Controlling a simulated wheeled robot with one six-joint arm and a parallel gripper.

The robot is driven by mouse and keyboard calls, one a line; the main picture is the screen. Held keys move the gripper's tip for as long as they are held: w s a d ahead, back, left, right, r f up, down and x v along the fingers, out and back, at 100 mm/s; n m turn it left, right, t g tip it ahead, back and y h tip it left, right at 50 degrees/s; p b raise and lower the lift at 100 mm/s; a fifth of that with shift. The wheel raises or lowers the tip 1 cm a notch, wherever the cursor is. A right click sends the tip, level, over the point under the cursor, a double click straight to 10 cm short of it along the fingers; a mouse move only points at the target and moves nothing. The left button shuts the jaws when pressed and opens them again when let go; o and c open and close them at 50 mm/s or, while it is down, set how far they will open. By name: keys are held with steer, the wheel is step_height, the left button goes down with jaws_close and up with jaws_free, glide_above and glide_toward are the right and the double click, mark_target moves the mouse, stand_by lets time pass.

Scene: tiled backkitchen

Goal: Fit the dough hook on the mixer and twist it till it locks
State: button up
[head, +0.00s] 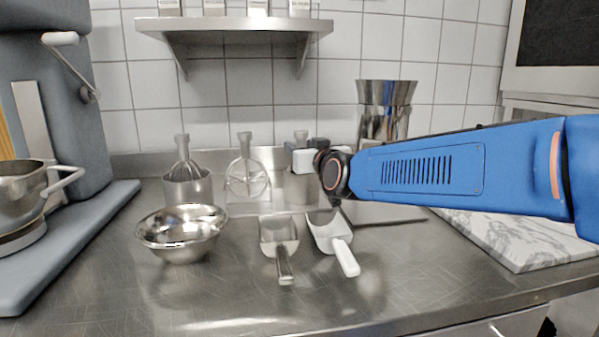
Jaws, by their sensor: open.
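The blue-grey mixer (62,110) stands at the far left, with a steel bowl (18,185) on its base and a lever with a pale knob on its side. Its tool socket is not in view. Three mixer tools stand along the back of the counter: a whisk (184,155), a wide paddle-like tool (247,165), and a third tool whose top (301,136) shows above a steel holder. Its lower part is hidden, so I cannot tell whether it is the dough hook. My gripper (299,153) is open at this third tool; contact is unclear.
An empty steel bowl (182,232) and two scoops, one metal-handled (280,240) and one white-handled (330,232), lie on the counter in front. Tall steel cups (385,105) and a marble board (520,237) are right. A shelf (235,24) hangs above.

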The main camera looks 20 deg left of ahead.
steer(key=shift+c, duration=0.4)
jaws_close()
steer(key=shift+r, duration=5.3)
